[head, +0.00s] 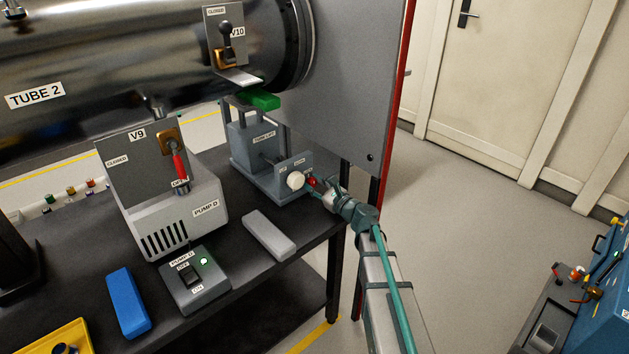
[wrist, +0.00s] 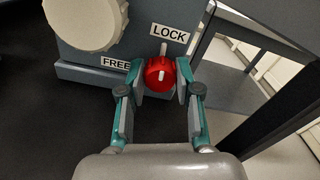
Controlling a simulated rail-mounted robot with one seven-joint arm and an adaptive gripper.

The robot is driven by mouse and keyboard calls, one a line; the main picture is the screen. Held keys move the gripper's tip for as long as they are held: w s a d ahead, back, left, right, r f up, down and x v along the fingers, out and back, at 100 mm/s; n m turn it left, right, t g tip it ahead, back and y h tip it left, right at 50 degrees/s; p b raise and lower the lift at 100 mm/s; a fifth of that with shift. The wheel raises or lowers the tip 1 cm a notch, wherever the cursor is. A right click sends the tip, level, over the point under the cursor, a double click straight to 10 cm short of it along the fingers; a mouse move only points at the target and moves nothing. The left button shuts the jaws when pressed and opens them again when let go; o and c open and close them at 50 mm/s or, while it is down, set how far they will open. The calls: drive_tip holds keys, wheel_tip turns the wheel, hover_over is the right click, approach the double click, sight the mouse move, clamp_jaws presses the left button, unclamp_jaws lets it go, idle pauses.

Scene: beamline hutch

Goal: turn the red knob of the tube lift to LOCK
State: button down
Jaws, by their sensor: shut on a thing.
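The tube lift (head: 262,160) stands on the dark bench under the big tube. Its front panel carries a large cream knob (head: 295,180) and a small red knob (head: 312,181). In the wrist view the red knob (wrist: 158,76) sits between the FREE label (wrist: 116,63) at its left and the LOCK label (wrist: 168,33) above it. The white mark on the red knob points up, toward LOCK. My gripper (wrist: 160,72) has one finger on each side of the red knob and is shut on it. In the head view my gripper (head: 322,189) partly covers the knob.
The cream knob (wrist: 85,20) is close at the upper left of my fingers. A grey block (head: 268,233), the pump switch box (head: 195,282) and a blue block (head: 128,302) lie on the bench. A bench leg (head: 337,265) stands near my arm.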

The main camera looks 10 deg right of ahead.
drive_tip(key=shift+m+p, duration=0.35)
drive_tip(key=shift+m, duration=0.25)
drive_tip(key=c, duration=0.8)
unclamp_jaws()
drive_tip(key=v, duration=1.2)
